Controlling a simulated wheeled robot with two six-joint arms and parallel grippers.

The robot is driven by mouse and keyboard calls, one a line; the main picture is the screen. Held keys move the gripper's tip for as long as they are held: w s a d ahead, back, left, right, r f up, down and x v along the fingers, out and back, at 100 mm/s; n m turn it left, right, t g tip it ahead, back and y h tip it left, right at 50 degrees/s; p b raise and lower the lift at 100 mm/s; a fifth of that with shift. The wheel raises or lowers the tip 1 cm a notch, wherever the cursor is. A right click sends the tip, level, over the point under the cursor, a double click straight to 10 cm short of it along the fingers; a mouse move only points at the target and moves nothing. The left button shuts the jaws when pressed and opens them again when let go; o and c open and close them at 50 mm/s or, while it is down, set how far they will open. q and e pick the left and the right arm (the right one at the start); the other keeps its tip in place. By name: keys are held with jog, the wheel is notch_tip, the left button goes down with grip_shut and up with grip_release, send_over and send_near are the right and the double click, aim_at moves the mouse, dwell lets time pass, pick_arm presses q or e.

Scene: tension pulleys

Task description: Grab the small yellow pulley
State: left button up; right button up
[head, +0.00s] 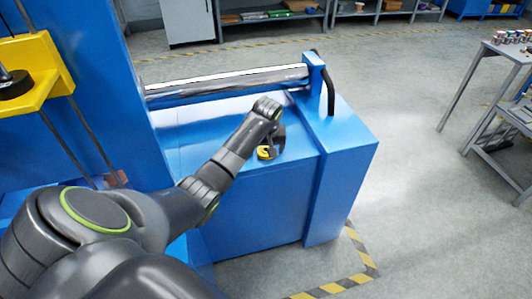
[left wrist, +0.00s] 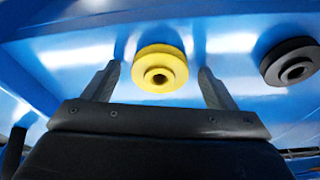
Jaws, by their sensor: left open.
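The small yellow pulley (left wrist: 160,69) sits on the blue machine surface in the left wrist view. It is a round yellow disc with a hole in its middle. In the head view the yellow pulley (head: 267,153) shows partly beside my left gripper (head: 274,143) on top of the blue machine. My left gripper (left wrist: 158,88) is open, with one finger on each side of the yellow pulley. I cannot tell whether the fingers touch it. My right gripper is not in view.
A black pulley (left wrist: 292,62) stands to the right of the yellow one. The blue machine (head: 345,150) carries a metal roller (head: 225,85) behind my left gripper. A yellow bracket (head: 40,68) is at the upper left. A metal table (head: 512,50) stands at the right, with open floor between.

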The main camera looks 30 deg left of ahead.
pick_arm(q)
jog(key=c, duration=1.1)
